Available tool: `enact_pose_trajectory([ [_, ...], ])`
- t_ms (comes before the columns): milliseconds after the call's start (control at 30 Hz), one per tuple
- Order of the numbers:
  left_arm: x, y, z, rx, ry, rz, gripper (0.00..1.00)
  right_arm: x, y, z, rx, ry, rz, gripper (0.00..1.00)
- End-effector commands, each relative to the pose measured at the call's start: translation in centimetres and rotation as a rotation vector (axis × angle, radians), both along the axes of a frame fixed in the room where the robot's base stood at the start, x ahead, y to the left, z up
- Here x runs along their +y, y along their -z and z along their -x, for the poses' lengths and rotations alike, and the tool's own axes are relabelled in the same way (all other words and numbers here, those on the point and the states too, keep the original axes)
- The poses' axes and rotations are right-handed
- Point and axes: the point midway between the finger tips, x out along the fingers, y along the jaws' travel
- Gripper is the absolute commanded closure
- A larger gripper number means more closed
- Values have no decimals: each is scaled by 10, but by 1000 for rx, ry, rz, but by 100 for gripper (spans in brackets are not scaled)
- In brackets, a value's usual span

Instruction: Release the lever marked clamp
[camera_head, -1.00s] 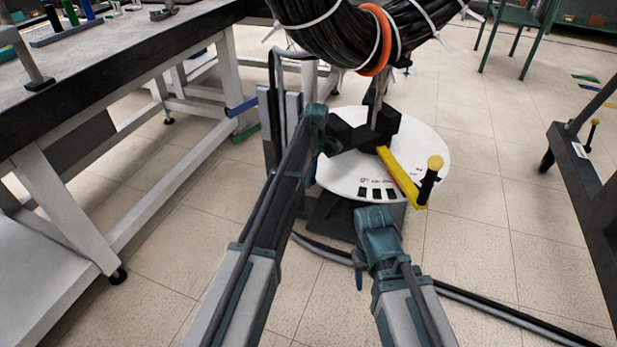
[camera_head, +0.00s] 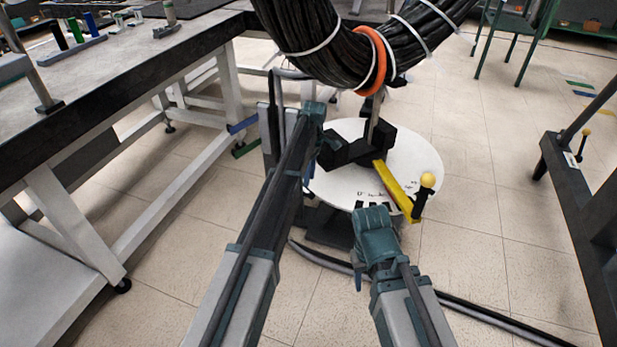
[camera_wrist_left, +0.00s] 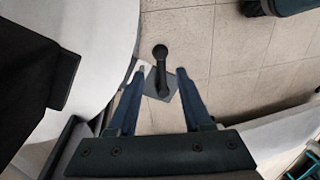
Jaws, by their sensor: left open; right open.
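A dark lever with a rounded knob (camera_wrist_left: 160,68) stands on a small grey plate (camera_wrist_left: 166,88) in the left wrist view. It shows between the two fingers of my left gripper (camera_wrist_left: 159,72), which is open, with a gap on both sides. I cannot read a clamp mark. In the head view my left gripper (camera_head: 308,170) is at the left edge of the white disc (camera_head: 415,155), mostly hidden by its own arm. My right gripper (camera_head: 367,240) is in front of the disc, its fingers mostly hidden. A yellow arm (camera_head: 396,190) with a black, yellow-knobbed handle (camera_head: 423,195) lies across the disc.
A thick black cable coil (camera_head: 300,35) with an orange band hangs above the disc. A workbench (camera_head: 130,60) stands at the left. A dark frame (camera_head: 575,190) stands at the right. A dark cable (camera_head: 480,310) runs over the floor; tiles between are clear.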

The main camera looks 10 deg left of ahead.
Motion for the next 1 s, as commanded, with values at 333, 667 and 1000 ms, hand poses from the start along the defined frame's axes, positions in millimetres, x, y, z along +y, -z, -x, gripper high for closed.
enact_pose_trajectory([
  [333,-3,-61,-11,1,1,1,50,-1,-61,0,0,10,5,50],
  [667,-4,-71,-14,1,2,1,50,0,-71,1,2,11,1,50],
  [1000,-5,-71,-13,1,4,2,50,0,-71,1,2,10,1,50],
])
